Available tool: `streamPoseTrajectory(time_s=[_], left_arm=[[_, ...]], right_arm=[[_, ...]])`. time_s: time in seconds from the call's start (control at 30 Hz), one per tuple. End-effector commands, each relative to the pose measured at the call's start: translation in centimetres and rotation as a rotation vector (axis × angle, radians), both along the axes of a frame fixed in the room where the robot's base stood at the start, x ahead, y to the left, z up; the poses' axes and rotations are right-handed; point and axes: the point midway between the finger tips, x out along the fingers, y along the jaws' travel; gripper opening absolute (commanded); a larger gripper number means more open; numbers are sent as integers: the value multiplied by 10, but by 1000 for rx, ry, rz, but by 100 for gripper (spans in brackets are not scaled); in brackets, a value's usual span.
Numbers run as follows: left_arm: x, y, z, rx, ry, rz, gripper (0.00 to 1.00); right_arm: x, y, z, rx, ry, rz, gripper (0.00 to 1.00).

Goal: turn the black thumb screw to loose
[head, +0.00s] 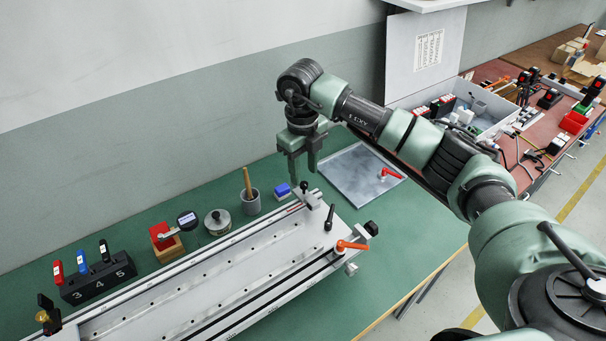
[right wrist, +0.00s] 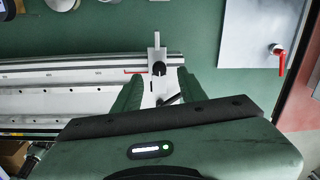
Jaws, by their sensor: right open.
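The black thumb screw (head: 304,187) sits on a small grey block on the rail at the far right end of the long light-grey gantry fixture (head: 215,275). In the right wrist view the round black thumb screw (right wrist: 159,69) shows between the two finger tips. My right gripper (head: 303,170) points down just above it in the head view, open and empty. In the right wrist view its green fingers (right wrist: 159,78) stand on either side of the screw. I cannot tell whether they touch it. My left gripper is not in view.
A black lever (head: 330,217), an orange lever (head: 352,245) and a black knob (head: 371,228) stand close by on the fixture's end. A blue block (head: 282,191) and a grey cup (head: 250,203) stand behind. A grey plate (head: 350,180) with a red-handled clamp lies to the right.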

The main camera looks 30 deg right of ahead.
Motion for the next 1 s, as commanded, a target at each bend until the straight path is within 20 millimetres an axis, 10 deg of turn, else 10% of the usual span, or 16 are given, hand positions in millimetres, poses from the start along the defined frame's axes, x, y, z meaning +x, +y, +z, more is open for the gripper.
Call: streamPoseTrajectory(time_s=[0.57, 0.7, 1.0], left_arm=[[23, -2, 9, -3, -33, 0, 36], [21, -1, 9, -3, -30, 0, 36], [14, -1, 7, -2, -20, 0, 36]], right_arm=[[0, 0, -34, 2, -1, 1, 41], [0, 0, -34, 2, -1, 1, 2], [0, 0, -34, 3, -2, 15, 0]])
